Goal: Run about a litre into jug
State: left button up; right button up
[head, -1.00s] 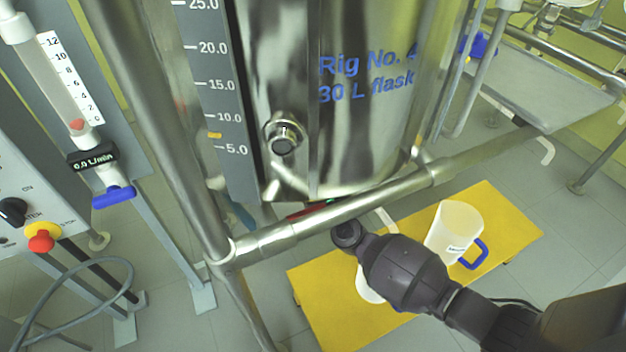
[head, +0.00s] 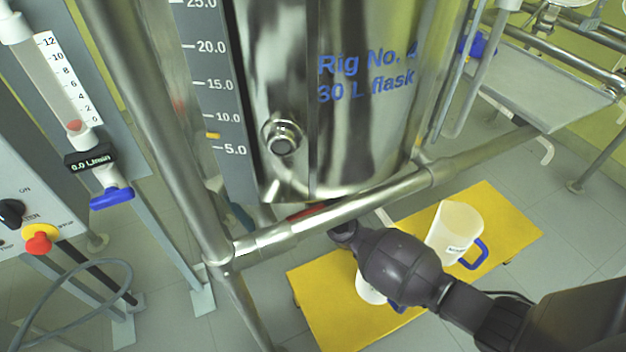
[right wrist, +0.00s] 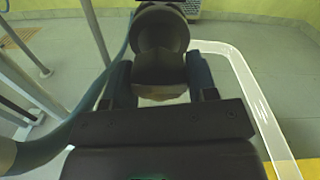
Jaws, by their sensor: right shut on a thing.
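A white jug (head: 455,230) with a blue handle stands on the yellow platform (head: 510,212). A second white vessel (head: 369,289) with a bit of blue beside it is mostly hidden by my right arm. The steel-clad flask (head: 365,125) marked "Rig No. 4, 30 L flask" stands above, beside a level scale (head: 215,110) with an orange mark between 5 and 10. My right gripper (right wrist: 160,88) is shut on a dark rounded part (right wrist: 160,50), whose full shape I cannot tell. In the head view the gripper's fingers are hidden. My left gripper is not in view.
Steel frame pipes (head: 340,212) cross in front of the flask's base. At left are a flow meter (head: 75,95) reading 0.0 L/min, a blue valve handle (head: 111,198) and a red knob (head: 39,243). A grey tray (head: 545,90) lies at upper right.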

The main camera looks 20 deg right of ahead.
jog(key=shift+n, duration=0.3)
jog(key=n, duration=0.3)
jog(key=shift+r+p, duration=0.1)
jog(key=shift+p, duration=0.2)
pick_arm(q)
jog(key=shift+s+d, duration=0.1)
pick_arm(e)
jog(key=shift+d+n, duration=0.1)
jog(key=shift+n, duration=1)
jog(key=o, duration=0.9)
